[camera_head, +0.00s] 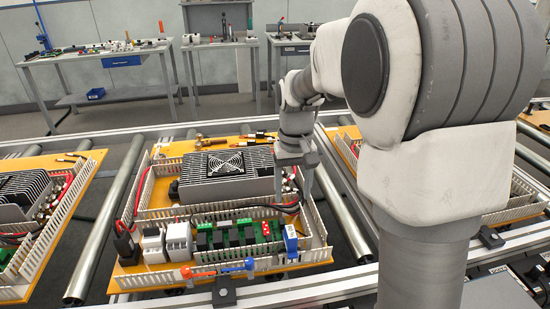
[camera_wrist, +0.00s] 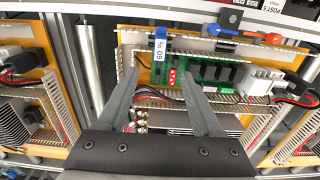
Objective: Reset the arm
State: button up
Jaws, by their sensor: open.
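My gripper (camera_head: 300,195) is at the end of my arm, over the right part of the middle orange panel (camera_head: 128,283). In the wrist view my gripper (camera_wrist: 164,73) points at the panel with its two fingers apart. Nothing is between the fingers, and red and black wires show behind them. White slotted wiring duct (camera_head: 165,279) runs along the panel's edges and across its middle. I cannot tell whether a fingertip touches the duct or the wires.
A finned unit with a fan (camera_head: 225,163) fills the panel's back half. Green terminals (camera_head: 245,229) and a blue-and-white labelled part (camera_head: 291,241) stand at its front. An orange-and-blue tool (camera_head: 218,270) lies along the front edge. Similar panels flank it on rollers (camera_head: 105,225).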

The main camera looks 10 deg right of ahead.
jog(key=s+r+t+p, duration=0.2)
jog(key=s+r, duration=0.5)
jog(key=s, duration=0.3)
jog(key=s+r+t+p, duration=0.3)
jog(key=s+r, duration=0.4)
jog(key=s, duration=0.3)
jog(key=shift+s+r+t+p, duration=0.15)
jog(key=shift+s+t+p, duration=0.15)
dwell(0.8)
